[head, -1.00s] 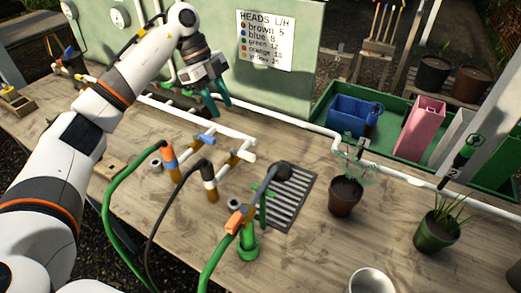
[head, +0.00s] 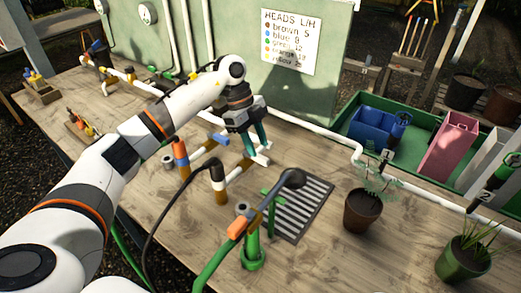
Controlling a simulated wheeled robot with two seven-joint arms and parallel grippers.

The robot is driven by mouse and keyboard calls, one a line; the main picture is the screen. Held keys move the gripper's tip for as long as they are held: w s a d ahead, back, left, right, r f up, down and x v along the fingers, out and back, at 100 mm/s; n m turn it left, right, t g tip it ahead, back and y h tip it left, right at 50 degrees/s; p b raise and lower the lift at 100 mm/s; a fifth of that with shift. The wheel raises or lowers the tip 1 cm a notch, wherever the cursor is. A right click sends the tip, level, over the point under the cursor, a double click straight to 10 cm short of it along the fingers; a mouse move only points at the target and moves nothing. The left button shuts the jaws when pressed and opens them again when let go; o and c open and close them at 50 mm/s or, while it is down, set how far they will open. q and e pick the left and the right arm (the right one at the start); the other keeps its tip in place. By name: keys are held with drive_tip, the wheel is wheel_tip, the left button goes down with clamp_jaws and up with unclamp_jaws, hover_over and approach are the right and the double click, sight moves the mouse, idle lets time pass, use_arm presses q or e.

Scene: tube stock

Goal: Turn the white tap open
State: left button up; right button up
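The white tap (head: 261,159) is on a short brass-coloured branch off the white pipe, behind the black hose's upright fitting. Its white handle is partly hidden by my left gripper (head: 255,148). The gripper points down with its two teal fingers apart, at the handle. I cannot tell whether the fingers touch it or stand on both sides of it. A blue-handled tap (head: 218,138) is just to the left, on a similar branch. My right gripper is not in view.
A black hose (head: 181,190) and a green hose (head: 214,262) rise in front of the taps. A green standpipe (head: 252,250) stands beside a drain grate (head: 305,208). Potted plants (head: 363,208) are to the right. A sign (head: 290,42) hangs on the green panel behind.

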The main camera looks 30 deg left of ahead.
sight(262, 157)
use_arm(q)
drive_tip(key=shift+x, duration=1.8)
clamp_jaws()
